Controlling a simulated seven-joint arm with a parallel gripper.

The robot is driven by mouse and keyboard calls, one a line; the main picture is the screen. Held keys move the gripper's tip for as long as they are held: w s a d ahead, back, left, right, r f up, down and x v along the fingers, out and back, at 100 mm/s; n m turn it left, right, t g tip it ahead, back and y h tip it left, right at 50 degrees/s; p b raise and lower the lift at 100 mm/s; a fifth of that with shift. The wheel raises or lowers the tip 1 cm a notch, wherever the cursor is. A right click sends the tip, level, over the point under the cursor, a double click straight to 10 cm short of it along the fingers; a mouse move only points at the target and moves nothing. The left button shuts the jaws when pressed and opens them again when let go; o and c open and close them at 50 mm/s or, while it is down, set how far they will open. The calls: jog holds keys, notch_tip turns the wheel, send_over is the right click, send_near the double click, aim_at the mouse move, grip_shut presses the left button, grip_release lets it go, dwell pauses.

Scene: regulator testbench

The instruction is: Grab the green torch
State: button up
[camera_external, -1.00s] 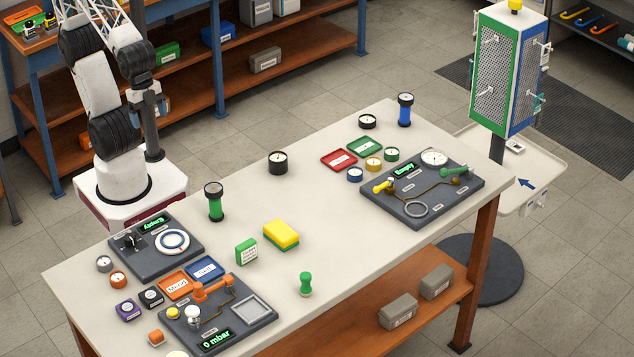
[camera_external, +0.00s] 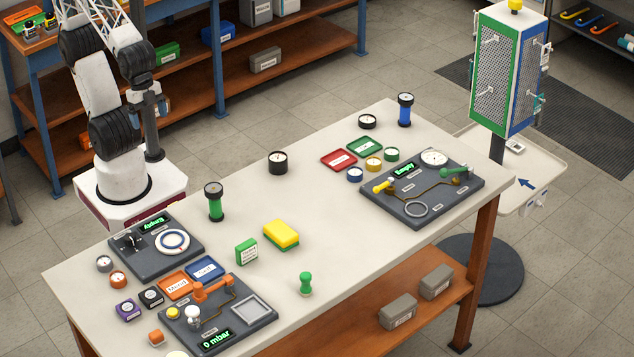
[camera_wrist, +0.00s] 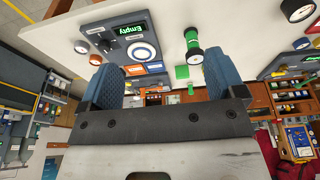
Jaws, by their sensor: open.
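The green torch (camera_external: 214,203) stands upright on the near-left part of the bench in the external view, with a dark, wide head on top and a green body. It also shows in the wrist view (camera_wrist: 192,42), ahead of my gripper (camera_wrist: 162,78) and a little right of the middle of the gap. My gripper's two blue fingers are spread apart with nothing between them. The torch is clear of both fingers.
A dark panel (camera_external: 147,262) with a white dial lies left of the torch. A green box (camera_external: 246,252) and a yellow sponge (camera_external: 281,233) are to its right. A black gauge (camera_external: 278,162) and a similar blue torch (camera_external: 405,111) stand farther back. The bench between is bare.

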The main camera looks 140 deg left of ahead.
jog(key=w+d+f+t+h, duration=0.2)
jog(key=w+d+f+t, duration=0.25)
jog(key=w, duration=0.55)
jog(key=n+t+y, duration=0.4)
jog(key=n+y, duration=0.4)
jog(key=y, duration=0.2)
send_near(214, 195)
notch_tip(214, 195, down, 3)
jog(key=a, duration=0.2)
jog(key=shift+s+a+g+y, duration=0.1)
jog(key=shift+s+g+y, duration=0.05)
jog(key=shift+g+y, duration=0.15)
jog(key=shift+x, duration=1.3)
jog(key=shift+x, duration=2.6)
